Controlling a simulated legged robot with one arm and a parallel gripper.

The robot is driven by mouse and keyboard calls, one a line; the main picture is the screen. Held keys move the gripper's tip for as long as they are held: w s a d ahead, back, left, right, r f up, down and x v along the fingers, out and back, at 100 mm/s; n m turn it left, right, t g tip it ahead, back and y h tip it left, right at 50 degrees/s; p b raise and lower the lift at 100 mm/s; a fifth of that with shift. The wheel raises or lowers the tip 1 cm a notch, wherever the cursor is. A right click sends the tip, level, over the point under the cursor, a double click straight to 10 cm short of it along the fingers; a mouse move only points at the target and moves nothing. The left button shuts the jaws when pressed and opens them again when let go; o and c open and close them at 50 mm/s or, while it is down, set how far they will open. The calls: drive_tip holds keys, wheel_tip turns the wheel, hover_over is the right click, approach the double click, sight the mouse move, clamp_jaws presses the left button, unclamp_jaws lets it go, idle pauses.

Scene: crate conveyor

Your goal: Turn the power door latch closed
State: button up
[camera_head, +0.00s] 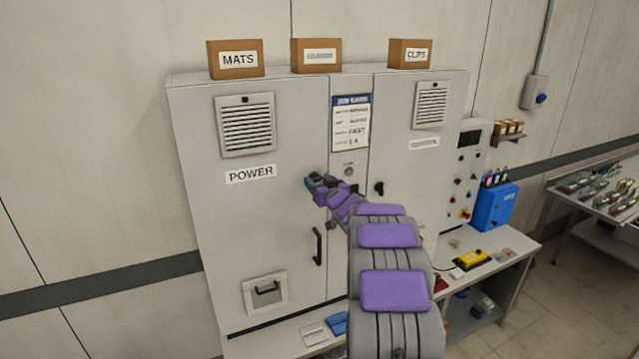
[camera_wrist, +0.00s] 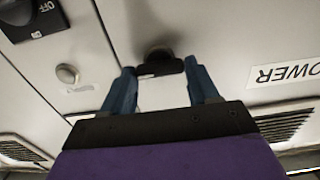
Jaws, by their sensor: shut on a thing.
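The power door (camera_head: 265,215) is the left grey cabinet door with the POWER label (camera_head: 251,174), and it looks shut. My gripper (camera_head: 310,183) is at its right side, right of the label. In the upside-down wrist view, my gripper (camera_wrist: 158,80) has its two blue fingers on either side of the dark power door latch (camera_wrist: 160,67), shut on the ends of its bar. The bar lies roughly across the wrist picture, in front of a round base. In the head view my gripper hides the latch.
A black handle (camera_head: 318,245) is lower on the power door. A second black knob (camera_head: 379,188) is on the right door. An OFF switch (camera_wrist: 35,15) and a round button (camera_wrist: 67,74) are near my fingers. A workbench (camera_head: 510,250) stands at the right.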

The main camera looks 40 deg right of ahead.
drive_tip(key=shift+n, duration=0.3)
drive_tip(key=n+b, duration=0.3)
drive_tip(key=n, duration=0.1)
drive_tip(key=shift+n, duration=0.3)
drive_tip(key=n+b, duration=0.2)
drive_tip(key=n, duration=0.1)
drive_tip(key=shift+a+f+n, duration=0.1)
drive_tip(key=shift+f+n, duration=0.05)
drive_tip(key=shift+n, duration=0.15)
drive_tip(key=n+b, duration=0.3)
drive_tip(key=n, duration=0.1)
drive_tip(key=shift+f, duration=0.15)
drive_tip(key=shift+a+f+n+b, duration=0.15)
drive_tip(key=shift+n+b, duration=1.4)
drive_tip(key=shift+n, duration=0.95)
drive_tip(key=o, duration=1.1)
drive_tip(key=shift+w, duration=0.15)
drive_tip(key=shift+c, duration=0.2)
